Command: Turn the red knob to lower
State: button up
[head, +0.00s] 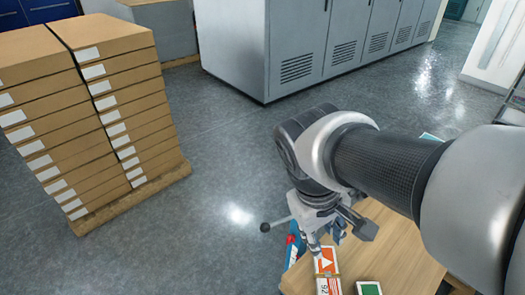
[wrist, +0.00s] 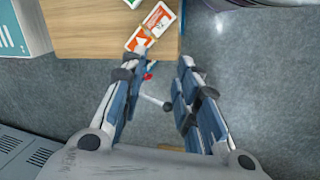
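A small red part (head: 290,239), which looks like the red knob, shows beside a blue piece at the wooden table's near left edge, mostly hidden. In the wrist view the red part (wrist: 148,76) lies close to the left finger, between the fingertips. In the wrist view the ball end (wrist: 167,106) shows in the gap between the fingers. My gripper (wrist: 158,72) is open, with nothing held. I cannot tell whether a finger touches the red part.
The wooden table (head: 400,245) carries orange-and-white cards (head: 326,262) and a green card (head: 369,288). Stacked cardboard boxes (head: 130,95) stand on a pallet at the left. Grey cabinets (head: 300,40) line the back. The floor between is clear.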

jog(key=w+a+f+n+h+b, duration=0.1)
jog(key=w+a+f+n+h, duration=0.35)
jog(key=w+f, duration=0.35)
jog(key=w+a+f+n+h+b, duration=0.1)
jog(key=w+a+f+n+h, duration=0.3)
jog(key=w+f, duration=0.45)
jog(key=n+t+h+b, duration=0.2)
jog(key=n+t+h, duration=0.2)
jog(key=n+t, duration=0.65)
send_near(287, 240)
jog(key=shift+n+g, duration=0.65)
jog(key=shift+n, duration=0.15)
jog(key=x, duration=0.5)
jog(key=r+b+x, duration=0.1)
jog(key=x, duration=0.2)
jog(key=shift+w, duration=0.35)
grip_shut()
